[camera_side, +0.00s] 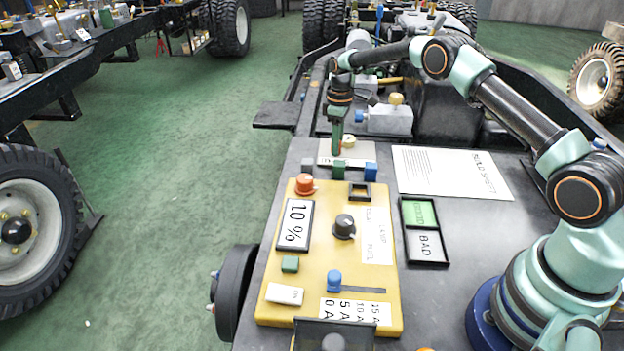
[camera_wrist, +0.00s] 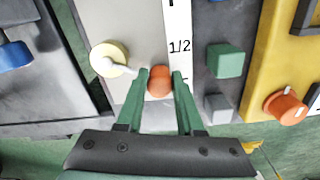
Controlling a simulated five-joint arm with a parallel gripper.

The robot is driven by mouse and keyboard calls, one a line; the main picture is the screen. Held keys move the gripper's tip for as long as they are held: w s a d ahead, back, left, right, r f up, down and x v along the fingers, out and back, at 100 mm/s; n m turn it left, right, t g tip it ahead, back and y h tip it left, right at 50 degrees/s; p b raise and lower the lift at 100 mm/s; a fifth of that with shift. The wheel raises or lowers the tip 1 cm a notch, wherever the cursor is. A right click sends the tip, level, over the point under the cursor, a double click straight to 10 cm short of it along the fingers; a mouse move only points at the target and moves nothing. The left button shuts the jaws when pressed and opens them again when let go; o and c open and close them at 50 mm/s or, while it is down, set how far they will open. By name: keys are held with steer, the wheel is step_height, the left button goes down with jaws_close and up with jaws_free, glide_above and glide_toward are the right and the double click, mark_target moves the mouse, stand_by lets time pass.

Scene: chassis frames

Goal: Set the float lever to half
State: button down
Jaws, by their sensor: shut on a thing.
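The float lever shows in the wrist view as a white arm (camera_wrist: 122,69) running from a round yellow pivot (camera_wrist: 108,58) to an orange ball end (camera_wrist: 160,83). My gripper (camera_wrist: 160,78) has its green fingers on both sides of the orange ball and is shut on it. A white scale strip (camera_wrist: 180,20) beside the lever reads "1/2"; the ball sits a little below that mark in the picture. In the side view my gripper (camera_side: 336,152) points down at the grey plate, with the yellow pivot (camera_side: 348,141) beside it; the fingers hide the ball there.
In the side view, a green block (camera_side: 338,171), a blue block (camera_side: 370,172) and a grey block (camera_side: 308,166) stand close by. A yellow panel (camera_side: 330,256) with an orange knob (camera_side: 305,183) and a dark knob (camera_side: 344,226) lies in front. A build sheet (camera_side: 450,172) lies to the right.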

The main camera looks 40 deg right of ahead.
steer(key=n, duration=0.1)
steer(key=s+n, duration=0.1)
steer(key=shift+s+d+n, duration=0.25)
steer(key=shift+d+n, duration=0.1)
steer(key=shift+n, duration=0.05)
steer(key=shift+s+d+n, duration=0.25)
steer(key=shift+s+n, duration=0.05)
steer(key=shift+n, duration=0.35)
steer(key=shift+s+d+n, duration=0.2)
steer(key=shift+s+n, duration=0.05)
steer(key=shift+n, duration=0.4)
steer(key=c, duration=0.5)
jaws_free()
steer(key=shift+c, duration=0.2)
steer(key=shift+r, duration=0.15)
step_height(320, 180, up, 12)
